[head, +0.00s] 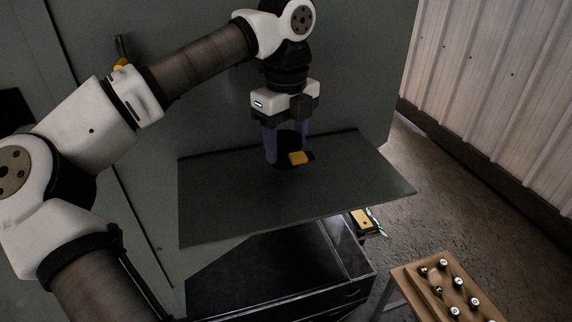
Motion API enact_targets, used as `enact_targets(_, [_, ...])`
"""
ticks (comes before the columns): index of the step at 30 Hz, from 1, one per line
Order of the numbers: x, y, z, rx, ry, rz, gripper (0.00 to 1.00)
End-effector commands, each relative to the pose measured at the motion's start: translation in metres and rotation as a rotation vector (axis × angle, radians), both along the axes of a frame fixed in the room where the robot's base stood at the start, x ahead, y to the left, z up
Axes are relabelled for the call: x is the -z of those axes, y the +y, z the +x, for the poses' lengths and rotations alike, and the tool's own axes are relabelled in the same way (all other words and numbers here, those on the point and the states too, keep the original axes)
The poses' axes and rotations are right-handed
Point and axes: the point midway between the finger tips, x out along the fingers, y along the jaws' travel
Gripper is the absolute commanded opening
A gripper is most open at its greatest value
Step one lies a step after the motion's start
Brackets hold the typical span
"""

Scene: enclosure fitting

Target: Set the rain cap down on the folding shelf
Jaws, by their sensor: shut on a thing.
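The folding shelf (235,205) is a flat dark grey-green panel standing out from the large cabinet wall. My gripper (287,150) points down over its back middle, with a purple finger on each side of a dark, rounded thing, which I take to be the rain cap (287,139). The gripper is shut on it. The cap is low over the shelf; I cannot tell whether its underside touches the surface. The fingers and the dark colouring hide part of its outline.
The shelf's front and left are clear. A wooden stand (440,285) with several round knobs is at lower right.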

Motion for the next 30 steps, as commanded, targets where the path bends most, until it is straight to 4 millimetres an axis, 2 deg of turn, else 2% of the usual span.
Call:
enact_targets(9, [0.042,-0.002,-0.004,-0.008,-0.001,-0.001,0.23])
enact_targets(21, [0.045,-0.002,-0.004,-0.010,-0.001,0.000,0.23])
enact_targets(22, [0.044,-0.002,-0.004,-0.010,0.000,0.000,0.56])
enact_targets(27, [0.044,-0.002,-0.004,-0.010,0.000,0.000,0.75])
enact_targets(30, [0.044,-0.002,-0.004,-0.010,0.000,0.000,0.75])
